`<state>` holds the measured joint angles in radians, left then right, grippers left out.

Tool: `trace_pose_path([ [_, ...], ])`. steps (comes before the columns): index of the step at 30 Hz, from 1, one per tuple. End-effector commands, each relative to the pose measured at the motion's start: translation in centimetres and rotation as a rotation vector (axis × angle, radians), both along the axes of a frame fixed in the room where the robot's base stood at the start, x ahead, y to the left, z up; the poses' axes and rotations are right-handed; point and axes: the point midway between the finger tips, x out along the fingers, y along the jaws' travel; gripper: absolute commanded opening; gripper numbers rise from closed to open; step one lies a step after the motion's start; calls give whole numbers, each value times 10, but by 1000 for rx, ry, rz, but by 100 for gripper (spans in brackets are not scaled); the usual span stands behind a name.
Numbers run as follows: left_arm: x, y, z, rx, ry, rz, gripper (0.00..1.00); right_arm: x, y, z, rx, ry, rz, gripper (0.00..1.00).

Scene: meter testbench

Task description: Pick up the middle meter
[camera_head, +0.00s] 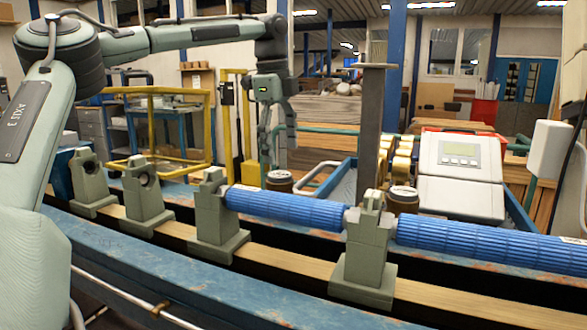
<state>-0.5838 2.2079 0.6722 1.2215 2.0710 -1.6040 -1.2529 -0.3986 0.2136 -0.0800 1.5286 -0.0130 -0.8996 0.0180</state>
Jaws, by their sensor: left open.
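My left gripper (276,158) hangs pointing down from my arm, which comes in from the left and reaches across the top. It is open, and nothing shows between its fingers. Just below its fingertips in the picture is a small round brown meter with a pale top (279,181), behind the near blue ribbed tube. A second similar round meter (402,199) stands further right, behind a grey-green holder. I cannot tell which one is the middle meter. Whether the fingers touch the first meter is not clear. My right gripper does not show.
Blue ribbed tubes (285,208) (480,243) lie between grey-green holders (217,222) (364,262) on the bench rail. A grey upright post (370,130) stands right of my left gripper. A white device with a display (461,170) is at the right. Yellow railings (155,125) stand behind.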

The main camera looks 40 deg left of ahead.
Motion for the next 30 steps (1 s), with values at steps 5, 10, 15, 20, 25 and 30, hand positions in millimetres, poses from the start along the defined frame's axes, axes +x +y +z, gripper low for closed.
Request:
trace_pose_path([
  [5,-17,-8,-29,15,132,-48,77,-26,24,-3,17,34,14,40],
  [10,-17,-8,-48,15,130,-48,77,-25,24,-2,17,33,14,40],
  [15,-19,-6,-72,13,130,-46,77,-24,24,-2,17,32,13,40],
  [20,-18,-6,-92,15,128,-46,77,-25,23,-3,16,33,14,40],
  [25,-18,-6,-98,15,124,-45,77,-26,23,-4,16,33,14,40],
  [30,-18,-6,-98,15,124,-45,73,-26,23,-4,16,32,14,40],
])
